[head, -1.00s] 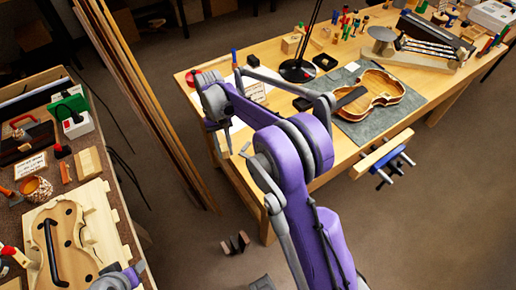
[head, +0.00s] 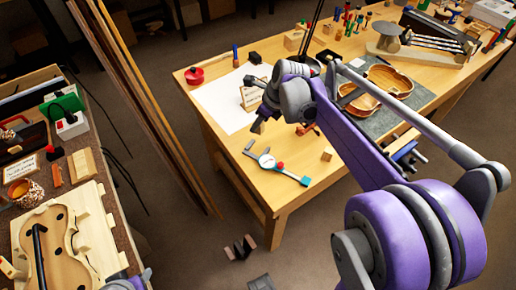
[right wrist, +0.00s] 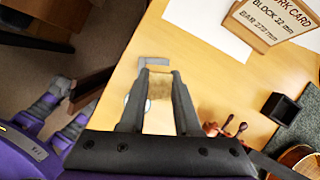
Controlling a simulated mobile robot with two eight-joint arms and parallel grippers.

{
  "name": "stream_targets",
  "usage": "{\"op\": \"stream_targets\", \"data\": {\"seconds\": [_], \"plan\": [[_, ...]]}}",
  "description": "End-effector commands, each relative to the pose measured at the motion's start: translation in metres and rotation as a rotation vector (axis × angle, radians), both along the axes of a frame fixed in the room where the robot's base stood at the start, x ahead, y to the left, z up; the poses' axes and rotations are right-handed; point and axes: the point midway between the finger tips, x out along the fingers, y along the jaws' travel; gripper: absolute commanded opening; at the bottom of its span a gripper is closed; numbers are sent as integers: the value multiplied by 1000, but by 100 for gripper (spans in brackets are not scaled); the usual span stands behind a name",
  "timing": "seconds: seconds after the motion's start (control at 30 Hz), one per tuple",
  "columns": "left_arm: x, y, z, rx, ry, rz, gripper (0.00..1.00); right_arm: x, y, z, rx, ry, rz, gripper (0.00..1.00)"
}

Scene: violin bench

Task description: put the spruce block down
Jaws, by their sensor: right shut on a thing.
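My right gripper (head: 260,118) is over the near-left part of the wooden bench (head: 232,142), beside the work card. In the right wrist view the gripper (right wrist: 158,72) is shut on the spruce block (right wrist: 159,88), a small pale-brown block between its fingers. The bench top shows beyond the block; I cannot tell whether the block touches it. In the head view the held block is hidden by the gripper. Part of my left arm (head: 128,284) shows at the bottom left; its jaw state is not clear.
A caliper (head: 290,172) lies near the bench's front edge, with a small wooden cube (head: 328,154) to its right. A work card (head: 252,98) stands by a white sheet (head: 222,98).

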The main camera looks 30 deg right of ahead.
Motion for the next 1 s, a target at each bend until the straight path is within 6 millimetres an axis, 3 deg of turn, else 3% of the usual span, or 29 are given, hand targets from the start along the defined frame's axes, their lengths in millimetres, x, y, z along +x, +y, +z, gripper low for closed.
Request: {"op": "stream_targets", "data": {"seconds": [0.2, 0.47, 0.63, 1.0], "plan": [[-1, 0, -5, 0, 2, 0, 50, 0, 0, -42, 0, 1, -4, 0], [-1, 0, -8, 0, 3, 0, 50, 0, 0, -65, 0, 2, -3, 0], [-1, 0, -11, 0, 4, 0, 50, 0, 0, -89, 0, 2, -3, 0], [-2, 0, -13, 0, 4, 0, 50, 0, 0, -96, 0, 2, -2, 0]]}}
